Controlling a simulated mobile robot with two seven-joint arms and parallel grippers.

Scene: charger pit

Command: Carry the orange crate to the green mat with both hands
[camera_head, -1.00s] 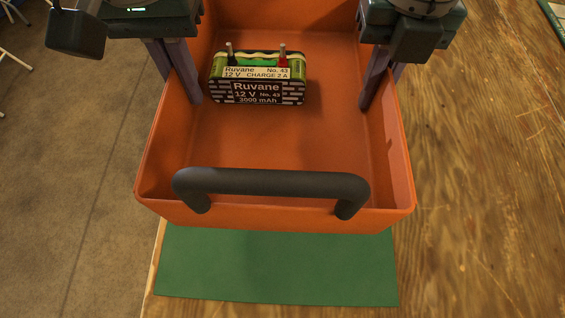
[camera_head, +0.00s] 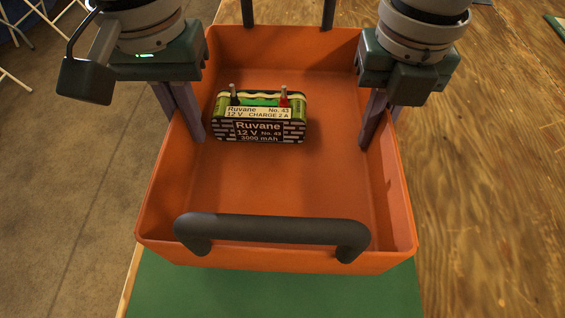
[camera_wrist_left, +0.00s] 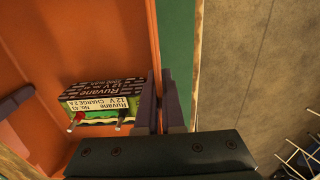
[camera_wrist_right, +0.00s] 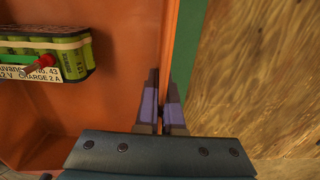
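The orange crate (camera_head: 300,185) is open-topped, with a dark bar handle (camera_head: 270,230) at its near end. My left gripper (camera_head: 193,128) is shut on its left wall, and my right gripper (camera_head: 373,128) is shut on its right wall. The left wrist view (camera_wrist_left: 161,105) and the right wrist view (camera_wrist_right: 161,108) show the fingers on either side of the walls. The green mat (camera_head: 270,293) shows below the crate's near end and beside its walls in both wrist views. The rest of the mat is hidden. I cannot tell whether the crate touches it.
A green Ruvane battery (camera_head: 258,118) with two terminals, one red, stands in the crate toward the far left.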

